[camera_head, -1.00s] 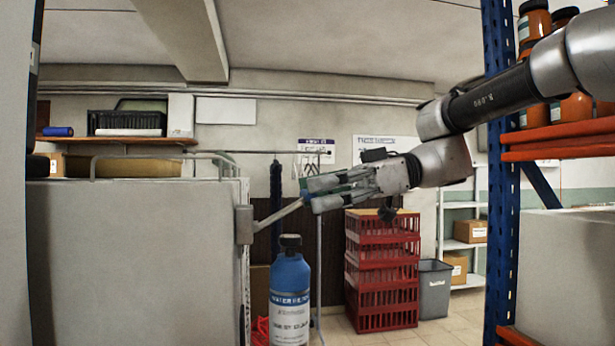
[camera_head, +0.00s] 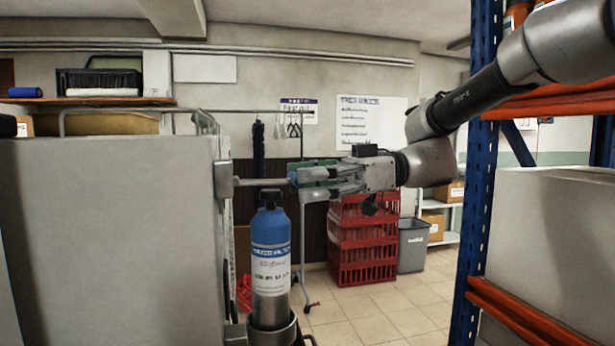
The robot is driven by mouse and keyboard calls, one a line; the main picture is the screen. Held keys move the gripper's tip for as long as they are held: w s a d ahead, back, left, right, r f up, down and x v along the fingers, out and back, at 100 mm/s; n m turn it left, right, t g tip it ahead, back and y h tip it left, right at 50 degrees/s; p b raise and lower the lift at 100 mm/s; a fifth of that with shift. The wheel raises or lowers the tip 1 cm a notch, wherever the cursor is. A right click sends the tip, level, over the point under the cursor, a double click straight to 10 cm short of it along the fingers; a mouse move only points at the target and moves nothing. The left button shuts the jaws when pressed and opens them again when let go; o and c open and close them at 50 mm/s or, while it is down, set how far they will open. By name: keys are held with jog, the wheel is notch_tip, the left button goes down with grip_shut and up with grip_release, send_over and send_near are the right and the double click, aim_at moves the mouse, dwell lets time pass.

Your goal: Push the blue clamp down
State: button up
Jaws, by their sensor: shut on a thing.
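The clamp is a metal lever (camera_head: 258,182) that runs from a bracket (camera_head: 223,180) on the side of the grey cabinet, with a bit of blue (camera_head: 293,178) at its end. It lies about level, just above the black cap of a blue and white bottle (camera_head: 270,250). I cannot tell whether it touches the cap. My gripper (camera_head: 303,179) comes in from the right and is shut on the lever's blue end, which the fingers mostly hide.
The bottle stands in a round metal holder (camera_head: 272,338). The grey cabinet (camera_head: 110,240) fills the left. A blue rack post (camera_head: 478,170) with orange beams (camera_head: 555,105) stands at right. Red crates (camera_head: 363,245) and a grey bin (camera_head: 412,247) stand behind on tiled floor.

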jog(key=shift+f, duration=0.3)
jog(key=o, duration=1.3)
jog(key=shift+o, duration=0.8)
jog(key=shift+r, duration=0.1)
jog(key=shift+d, duration=0.1)
jog(key=v, duration=1.2)
